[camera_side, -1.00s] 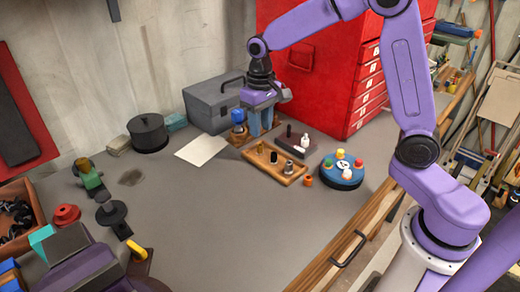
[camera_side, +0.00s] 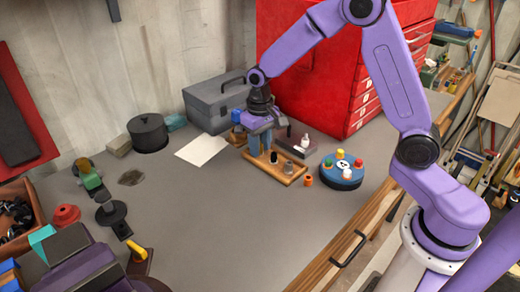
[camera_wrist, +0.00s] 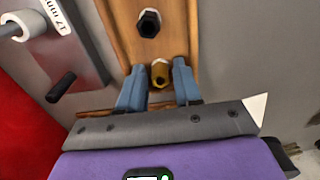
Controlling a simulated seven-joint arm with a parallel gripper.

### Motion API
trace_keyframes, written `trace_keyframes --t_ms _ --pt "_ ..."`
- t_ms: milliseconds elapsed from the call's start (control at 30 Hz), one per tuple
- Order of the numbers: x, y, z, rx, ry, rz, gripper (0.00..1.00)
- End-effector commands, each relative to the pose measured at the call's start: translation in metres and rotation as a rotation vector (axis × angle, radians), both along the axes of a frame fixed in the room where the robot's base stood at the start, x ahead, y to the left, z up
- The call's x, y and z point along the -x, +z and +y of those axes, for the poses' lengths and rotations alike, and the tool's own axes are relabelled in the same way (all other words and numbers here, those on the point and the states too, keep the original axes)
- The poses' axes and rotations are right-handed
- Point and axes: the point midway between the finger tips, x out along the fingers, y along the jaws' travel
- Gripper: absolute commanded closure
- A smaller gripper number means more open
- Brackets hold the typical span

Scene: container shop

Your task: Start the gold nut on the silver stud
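The gold nut (camera_wrist: 160,74) stands at one end of the wooden tray (camera_wrist: 185,22) in the wrist view. My gripper (camera_wrist: 158,78) is open, with one blue-grey finger on each side of the nut and a gap visible on both sides. In the side view my gripper (camera_side: 260,150) is low over the left end of the tray (camera_side: 263,168) and hides the gold nut. A silver-grey piece (camera_side: 288,167) stands at the right end of the tray. A dark piece (camera_side: 273,157) stands between. I cannot make out clearly which is the silver stud.
A dark block (camera_wrist: 82,35) with a white cylinder (camera_wrist: 28,25) and a black peg (camera_wrist: 61,86) lies close beside the tray. The grey toolbox (camera_side: 208,108) stands behind.

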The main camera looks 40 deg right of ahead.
Motion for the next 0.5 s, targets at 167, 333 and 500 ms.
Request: trace_keyframes --t_ms 167,333,500 --pt "0.0000 -0.0005 0.0000 0.000 0.000 0.000 0.66" --pt "0.0000 -0.0003 0.0001 0.000 0.000 0.000 0.99" --pt "-0.0001 0.0002 0.0001 0.000 0.000 -0.001 1.00"
